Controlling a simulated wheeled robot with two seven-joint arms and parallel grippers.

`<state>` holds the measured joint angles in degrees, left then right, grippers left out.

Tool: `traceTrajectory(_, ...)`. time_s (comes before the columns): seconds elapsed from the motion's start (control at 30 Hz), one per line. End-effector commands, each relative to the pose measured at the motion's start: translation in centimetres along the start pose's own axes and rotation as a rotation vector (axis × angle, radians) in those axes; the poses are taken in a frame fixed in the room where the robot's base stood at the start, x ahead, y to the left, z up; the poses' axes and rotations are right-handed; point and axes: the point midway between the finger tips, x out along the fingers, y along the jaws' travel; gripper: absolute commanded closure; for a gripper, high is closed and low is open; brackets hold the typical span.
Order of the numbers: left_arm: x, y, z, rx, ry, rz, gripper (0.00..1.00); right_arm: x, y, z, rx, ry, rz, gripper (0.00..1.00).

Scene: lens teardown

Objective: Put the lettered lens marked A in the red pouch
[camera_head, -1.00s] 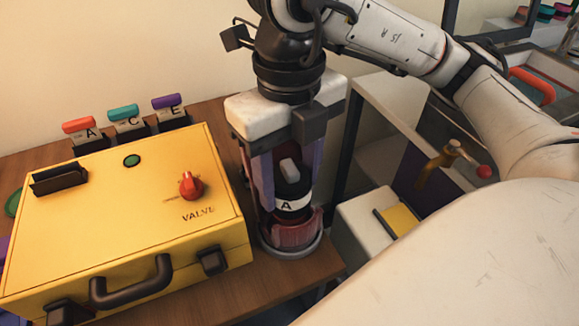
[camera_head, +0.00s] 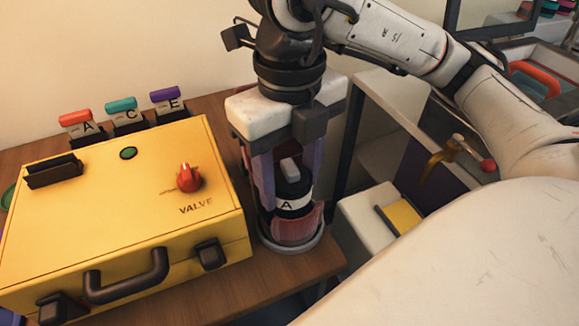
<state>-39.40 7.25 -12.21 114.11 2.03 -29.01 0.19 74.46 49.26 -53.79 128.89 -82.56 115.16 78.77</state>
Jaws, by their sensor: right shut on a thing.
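The lens marked A (camera_head: 292,205) is a dark cylinder with a white band bearing a black letter A. It stands roughly upright between the fingers of my right gripper (camera_head: 288,196), which points down and is shut on it. A translucent red piece (camera_head: 296,226), which looks like the red pouch, shows just below and around the lens's lower end, above a round grey rim (camera_head: 290,246). Whether the lens touches the red piece or the bottom is hard to tell. My left gripper is not in view.
A yellow case (camera_head: 120,210) with a red valve knob (camera_head: 189,178) stands close to the left. A brass tap (camera_head: 440,163) and a white block (camera_head: 365,218) are to the right.

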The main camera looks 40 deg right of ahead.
Motion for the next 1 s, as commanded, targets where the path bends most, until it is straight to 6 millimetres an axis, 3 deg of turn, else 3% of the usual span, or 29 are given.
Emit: traceTrajectory(1.0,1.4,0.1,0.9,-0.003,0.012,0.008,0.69,2.5,0.0,0.0,0.0,-0.002,0.001,0.73)
